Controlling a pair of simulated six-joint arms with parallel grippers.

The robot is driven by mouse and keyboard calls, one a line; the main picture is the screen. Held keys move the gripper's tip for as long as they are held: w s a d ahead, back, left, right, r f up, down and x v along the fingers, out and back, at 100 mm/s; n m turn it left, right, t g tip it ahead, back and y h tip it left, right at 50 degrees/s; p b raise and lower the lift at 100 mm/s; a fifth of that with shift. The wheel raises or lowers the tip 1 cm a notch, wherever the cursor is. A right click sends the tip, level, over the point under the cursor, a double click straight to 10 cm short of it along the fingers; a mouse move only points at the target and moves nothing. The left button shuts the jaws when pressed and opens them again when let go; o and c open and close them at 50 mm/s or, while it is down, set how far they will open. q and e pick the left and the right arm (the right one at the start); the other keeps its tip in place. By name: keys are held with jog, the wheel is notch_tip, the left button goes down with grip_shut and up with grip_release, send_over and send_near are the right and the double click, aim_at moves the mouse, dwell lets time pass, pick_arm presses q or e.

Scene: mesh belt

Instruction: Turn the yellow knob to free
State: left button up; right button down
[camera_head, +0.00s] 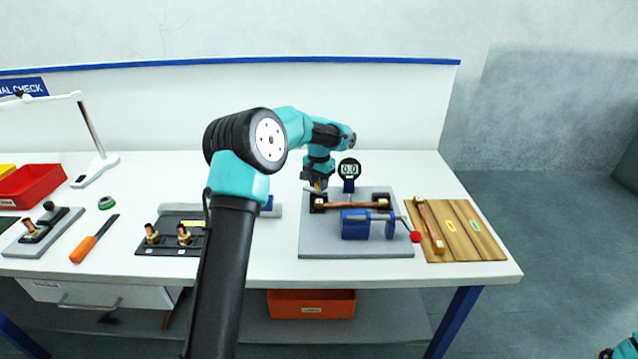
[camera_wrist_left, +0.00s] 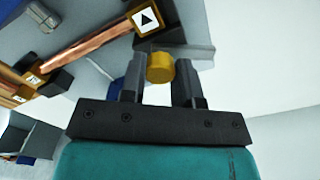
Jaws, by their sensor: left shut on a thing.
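The yellow knob (camera_wrist_left: 160,67) sits between the two fingers of my left gripper (camera_wrist_left: 158,78) in the left wrist view, and the fingers are shut on it. In the head view my left gripper (camera_head: 317,186) reaches down at the back left corner of the grey fixture plate (camera_head: 315,243), largely hiding the knob. A copper bar (camera_head: 352,205) with end blocks lies on the fixture beside the knob. It also shows in the left wrist view (camera_wrist_left: 90,45), with a white triangle label (camera_wrist_left: 146,18) close to the knob. My right gripper is out of view.
A dial gauge (camera_head: 349,169) stands behind the bar. A blue clamp (camera_head: 355,226) with a red-tipped lever (camera_head: 416,237) is in front. A wooden board (camera_head: 465,235) lies right; a black fixture (camera_head: 160,243) and orange-handled tool (camera_head: 84,249) lie left.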

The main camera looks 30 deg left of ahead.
pick_arm(q)
jog(key=m, duration=0.6)
jog(key=shift+m, duration=0.3)
jog(key=m, duration=0.6)
dwell(0.3)
jog(key=o, duration=0.9)
notch_tip(320, 180, up, 18)
jog(key=shift+f, duration=0.25)
dwell(0.4)
